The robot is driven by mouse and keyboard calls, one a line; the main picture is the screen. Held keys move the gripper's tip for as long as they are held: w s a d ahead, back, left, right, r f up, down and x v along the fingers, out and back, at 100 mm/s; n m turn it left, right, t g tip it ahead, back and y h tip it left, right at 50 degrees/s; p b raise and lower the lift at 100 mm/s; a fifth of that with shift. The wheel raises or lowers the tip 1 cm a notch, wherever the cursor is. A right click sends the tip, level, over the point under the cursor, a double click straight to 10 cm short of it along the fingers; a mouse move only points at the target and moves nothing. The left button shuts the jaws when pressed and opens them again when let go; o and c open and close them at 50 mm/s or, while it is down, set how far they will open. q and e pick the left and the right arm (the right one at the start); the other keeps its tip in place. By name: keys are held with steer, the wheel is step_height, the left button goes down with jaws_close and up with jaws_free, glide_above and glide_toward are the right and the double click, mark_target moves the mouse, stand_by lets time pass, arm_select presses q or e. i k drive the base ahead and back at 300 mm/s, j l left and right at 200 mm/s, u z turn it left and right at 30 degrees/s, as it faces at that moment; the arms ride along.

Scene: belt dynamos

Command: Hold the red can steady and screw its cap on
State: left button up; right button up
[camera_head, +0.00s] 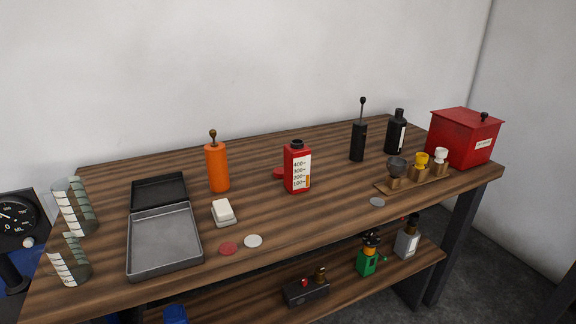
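The red can (291,172) stands upright near the middle of the wooden table, with a white scale label on its front and a short black neck (297,143) on top. No red cap sits on the neck. A red round piece (278,174) lies on the table just left of the can, partly hidden behind it. A flat red disc (228,249) lies nearer the front edge. I cannot tell for sure which of these is the cap. Neither of my grippers is in view, and nothing holds the can.
An orange cylinder (217,169), white block (223,210) and open grey metal box (164,240) are left of the can. Pale (253,241) and grey (377,202) discs lie near the front edge. Black bottles, a small-cup rack (413,183) and red box (461,143) stand right.

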mark_target(297, 156)
steer(key=i+l+u, duration=0.1)
steer(key=i+l, duration=0.9)
steer(key=i, duration=0.15)
